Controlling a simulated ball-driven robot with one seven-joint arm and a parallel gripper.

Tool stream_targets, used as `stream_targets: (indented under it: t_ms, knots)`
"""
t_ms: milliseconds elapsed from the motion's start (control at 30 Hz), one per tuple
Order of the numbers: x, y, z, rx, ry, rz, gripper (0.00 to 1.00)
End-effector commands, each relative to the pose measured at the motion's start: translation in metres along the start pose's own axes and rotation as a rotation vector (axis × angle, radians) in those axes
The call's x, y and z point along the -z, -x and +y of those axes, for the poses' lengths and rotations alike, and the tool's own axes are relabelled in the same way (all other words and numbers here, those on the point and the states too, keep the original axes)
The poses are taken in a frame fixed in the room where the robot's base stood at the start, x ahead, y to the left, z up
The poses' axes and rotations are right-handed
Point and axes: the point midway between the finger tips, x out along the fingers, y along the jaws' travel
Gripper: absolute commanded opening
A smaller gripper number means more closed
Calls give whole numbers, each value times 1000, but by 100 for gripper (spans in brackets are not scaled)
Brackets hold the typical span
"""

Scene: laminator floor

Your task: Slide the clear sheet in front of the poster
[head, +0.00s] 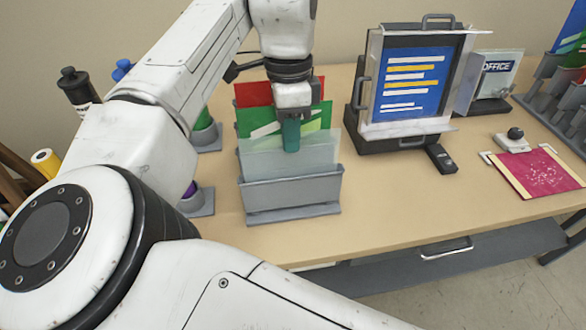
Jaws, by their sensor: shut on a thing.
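The clear sheet (262,162) is pale and see-through. It stands upright in a grey slotted holder (292,197), in front of green and red sheets. My gripper (291,148) points down over the holder, with its teal fingertips shut on the sheet's upper edge. The sheet's lower part is hidden by the holder's front wall. The blue poster (410,84), with white and yellow bars, stands in a black frame (383,42) to the right of my gripper. Clear panels and a clear ledge (405,128) show around the frame's front and right side.
A small black device (441,158) lies in front of the frame. A framed OFFICE sign (497,75) and grey racks (560,100) stand to the right. A crimson sheet (540,172) lies near the front right edge. Bare tabletop (385,190) shows between holder and crimson sheet.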

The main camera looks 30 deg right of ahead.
Motion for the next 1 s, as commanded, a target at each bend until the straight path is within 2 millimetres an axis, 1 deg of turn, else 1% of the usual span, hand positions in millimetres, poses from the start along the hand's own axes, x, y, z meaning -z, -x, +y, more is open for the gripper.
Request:
stream_targets:
  t_ms: [333, 1000]
  knots:
    - [0, 3, 0, 1, 0, 0, 0]
    - [0, 58, 1, 1, -1, 2, 0]
